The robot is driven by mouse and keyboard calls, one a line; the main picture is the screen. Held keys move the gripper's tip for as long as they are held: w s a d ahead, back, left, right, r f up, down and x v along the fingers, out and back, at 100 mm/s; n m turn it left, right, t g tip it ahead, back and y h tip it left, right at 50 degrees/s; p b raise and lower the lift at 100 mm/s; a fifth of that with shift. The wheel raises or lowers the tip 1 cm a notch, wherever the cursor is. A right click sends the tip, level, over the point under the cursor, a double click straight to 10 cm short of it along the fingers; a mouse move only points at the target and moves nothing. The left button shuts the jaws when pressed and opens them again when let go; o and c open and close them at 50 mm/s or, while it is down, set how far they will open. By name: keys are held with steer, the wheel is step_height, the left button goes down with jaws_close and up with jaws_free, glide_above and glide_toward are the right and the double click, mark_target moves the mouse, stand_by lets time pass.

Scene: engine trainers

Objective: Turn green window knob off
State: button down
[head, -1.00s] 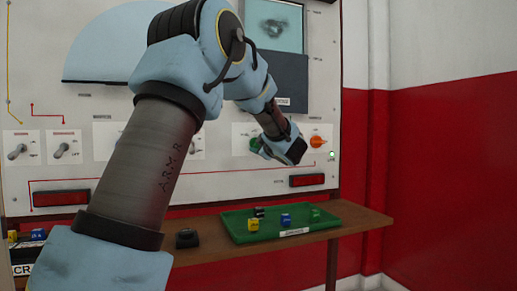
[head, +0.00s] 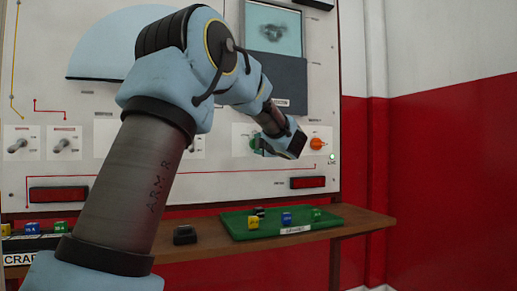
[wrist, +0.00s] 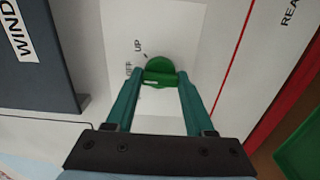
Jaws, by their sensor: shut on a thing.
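The green window knob (wrist: 159,65) sits on a white plate on the panel. In the wrist view the teal fingers of my gripper (wrist: 162,78) are on either side of its grip bar and shut on it. The grip bar lies across between the fingertips. The printed words UP and what looks like OFF stand beside the knob; a further mark is partly hidden by a finger. In the head view the green knob (head: 253,144) is partly covered by my gripper (head: 261,146).
A dark window box (wrist: 35,55) juts out near the gripper. Below, a wooden shelf (head: 350,222) bears a green tray (head: 297,235) with several small coloured blocks.

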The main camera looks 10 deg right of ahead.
steer(key=shift+f, duration=0.1)
stand_by(0.3)
steer(key=shift+c, duration=1.3)
jaws_free()
steer(key=shift+s, duration=0.1)
steer(key=s+d, duration=0.1)
steer(key=s, duration=0.9)
steer(key=shift+s+d+p, duration=0.2)
steer(key=shift+s+p, duration=0.1)
steer(key=shift+p, duration=0.05)
